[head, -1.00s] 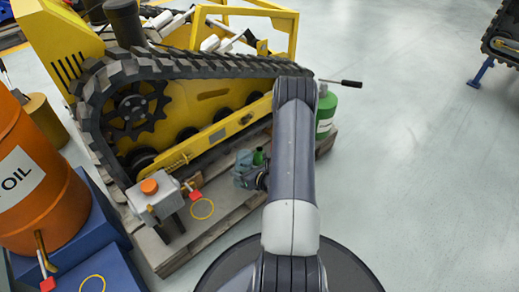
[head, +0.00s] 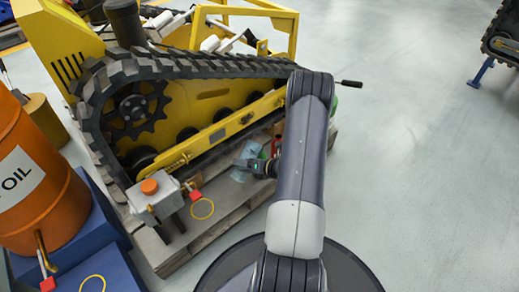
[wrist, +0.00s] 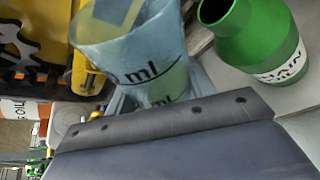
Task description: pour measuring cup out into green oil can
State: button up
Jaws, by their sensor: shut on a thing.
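The measuring cup (wrist: 130,62) is clear and bluish with black "ml" marks; its lower part looks greenish. My gripper (head: 252,165) is shut on it, and a grey finger crosses the lower wrist view in front of the cup. In the head view the cup (head: 251,148) shows small and pale above the gripper, over the pallet. The green oil can (wrist: 262,40) has a dark open mouth and a white label, to the right of the cup and apart from it. In the head view my arm hides nearly all of the can.
A red item (head: 276,146) stands close to the gripper. A grey box with an orange cap (head: 150,187) stands on the left. An orange oil drum (head: 35,190) is far left.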

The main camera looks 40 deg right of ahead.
aim_at(244, 158)
jog(key=shift+a+r+m+y+p, duration=0.1)
jog(key=shift+r+m+y+p, duration=0.45)
jog(key=shift+p, duration=0.25)
jog(key=shift+s+a+r+m+y+p, duration=0.1)
jog(key=shift+a+r+m+y+p, duration=0.1)
jog(key=shift+r+m+y+p, duration=0.45)
dwell(0.3)
jog(key=shift+r+m+y+p, duration=0.3)
jog(key=shift+r+m+p, duration=0.6)
jog(key=shift+r+p, duration=0.1)
dwell(0.5)
jog(key=shift+d+r+m+t+y+p, duration=0.1)
jog(key=shift+r+m+t+y+p, duration=0.35)
jog(key=shift+r+m, duration=0.45)
dwell(3.8)
